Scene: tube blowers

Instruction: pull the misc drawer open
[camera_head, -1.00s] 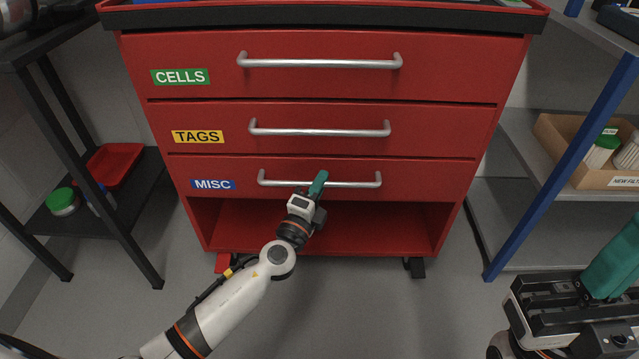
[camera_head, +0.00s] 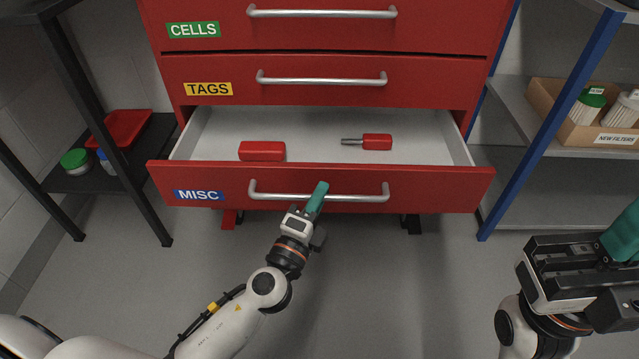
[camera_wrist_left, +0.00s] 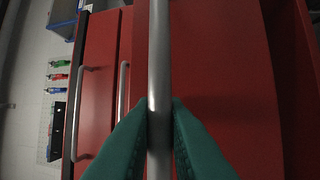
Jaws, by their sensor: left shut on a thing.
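The misc drawer (camera_head: 430,196) is the lowest of the red cabinet's drawers and carries a blue MISC label (camera_head: 199,195). It stands open toward me, with its pale inside showing. A red block-like thing (camera_head: 262,151) and a red-handled tool with a metal shaft (camera_head: 376,142) lie in it. My left gripper (camera_head: 317,195) is shut on the drawer's silver bar handle (camera_head: 355,198). In the left wrist view the teal fingers (camera_wrist_left: 159,125) press on both sides of the bar. My right gripper (camera_head: 615,240) is at the lower right, away from the cabinet; its fingertips are cut off by the frame.
The TAGS drawer (camera_head: 430,83) and CELLS drawer (camera_head: 450,25) above are closed. A black shelf at left holds a red tray (camera_head: 124,128) and a green-lidded jar (camera_head: 75,160). A blue-posted shelf at right holds a cardboard box (camera_head: 610,136). The floor before the cabinet is clear.

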